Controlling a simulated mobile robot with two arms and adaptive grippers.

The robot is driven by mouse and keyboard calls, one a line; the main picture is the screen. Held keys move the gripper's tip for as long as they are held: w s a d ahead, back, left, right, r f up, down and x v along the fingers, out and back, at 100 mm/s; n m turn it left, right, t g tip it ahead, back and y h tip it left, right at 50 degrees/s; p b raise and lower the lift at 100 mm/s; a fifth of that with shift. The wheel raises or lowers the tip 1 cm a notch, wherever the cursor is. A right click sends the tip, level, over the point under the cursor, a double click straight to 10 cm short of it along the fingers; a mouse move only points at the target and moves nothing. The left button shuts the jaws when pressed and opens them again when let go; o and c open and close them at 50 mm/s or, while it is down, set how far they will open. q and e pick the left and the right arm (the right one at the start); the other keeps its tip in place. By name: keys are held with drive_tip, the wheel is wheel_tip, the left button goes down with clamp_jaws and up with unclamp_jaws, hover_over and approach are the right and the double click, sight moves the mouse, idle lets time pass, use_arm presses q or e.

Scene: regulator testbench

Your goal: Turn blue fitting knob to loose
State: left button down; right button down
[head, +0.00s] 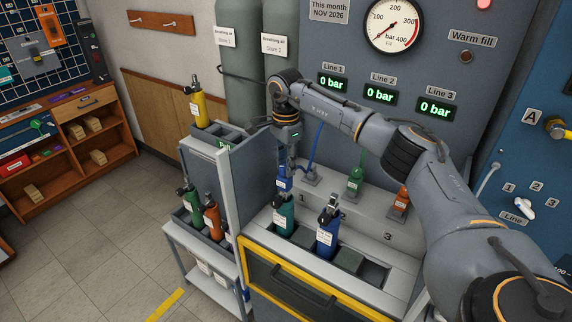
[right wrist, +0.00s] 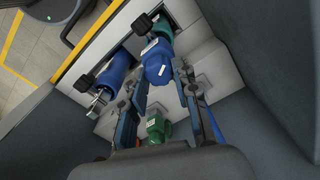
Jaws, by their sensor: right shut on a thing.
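Which way the knob is turned cannot be told. My left gripper is in neither view.
The teal cylinder (head: 284,216) and a blue cylinder (head: 326,236) stand in the yellow-edged bench. A green fitting (head: 355,181) and an orange fitting (head: 401,201) stand to the right. A cylinder cart (head: 230,200) is at left. All line displays read 0 bar.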

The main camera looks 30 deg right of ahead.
drive_tip(key=n, duration=0.6)
drive_tip(key=shift+f+n, duration=0.1)
drive_tip(key=shift+n, duration=0.2)
drive_tip(key=n, duration=0.5)
drive_tip(key=shift+w+b, duration=0.1)
drive_tip(key=shift+b, duration=0.25)
drive_tip(key=shift+a+n, duration=0.1)
drive_tip(key=shift+n, duration=0.3)
drive_tip(key=c, duration=1)
unclamp_jaws()
wheel_tip(320, 180, up, 12)
